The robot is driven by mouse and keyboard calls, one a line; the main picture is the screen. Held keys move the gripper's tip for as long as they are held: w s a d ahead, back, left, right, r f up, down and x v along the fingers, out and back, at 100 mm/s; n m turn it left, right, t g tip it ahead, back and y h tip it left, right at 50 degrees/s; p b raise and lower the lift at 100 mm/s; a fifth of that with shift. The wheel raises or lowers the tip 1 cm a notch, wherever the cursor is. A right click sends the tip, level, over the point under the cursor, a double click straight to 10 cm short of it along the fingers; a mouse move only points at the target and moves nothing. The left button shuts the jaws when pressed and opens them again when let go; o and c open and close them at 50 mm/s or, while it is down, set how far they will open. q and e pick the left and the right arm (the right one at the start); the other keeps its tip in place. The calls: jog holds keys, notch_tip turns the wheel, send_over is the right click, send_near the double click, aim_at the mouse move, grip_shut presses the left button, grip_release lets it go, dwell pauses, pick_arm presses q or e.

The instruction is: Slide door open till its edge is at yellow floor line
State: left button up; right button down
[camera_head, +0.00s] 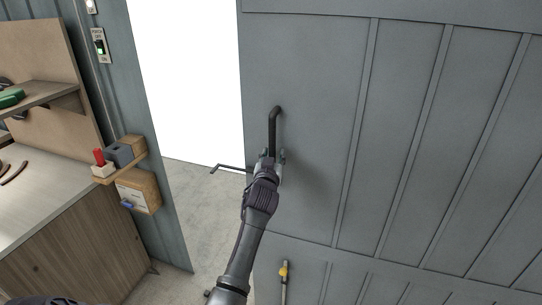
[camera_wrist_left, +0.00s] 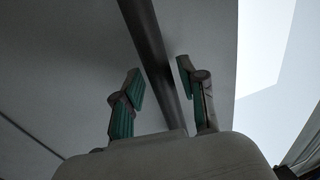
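The grey panelled sliding door (camera_head: 400,130) fills the right of the head view. Its left edge stands beside a bright doorway, so it is partly open. A dark upright bar handle (camera_head: 274,122) is near that edge. My left gripper (camera_head: 271,158) is at the handle's lower part. In the left wrist view, the fingers (camera_wrist_left: 160,80) stand on either side of the handle bar (camera_wrist_left: 148,45), with a gap visible at the left finger. The gripper looks open around the bar. No yellow floor line shows. My right gripper is not in view.
The doorway (camera_head: 190,80) is bright, with bare concrete floor (camera_head: 205,215) below. A thin bent rod (camera_head: 232,168) sticks out left near the door's edge. A workbench (camera_head: 70,240), small shelf (camera_head: 122,168) and wall switch (camera_head: 100,46) are left. A yellow-topped fitting (camera_head: 284,271) is low on the door.

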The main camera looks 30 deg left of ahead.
pick_arm(q)
jog(key=shift+a, duration=0.15)
jog(key=shift+s, duration=0.15)
jog(key=v, duration=1.2)
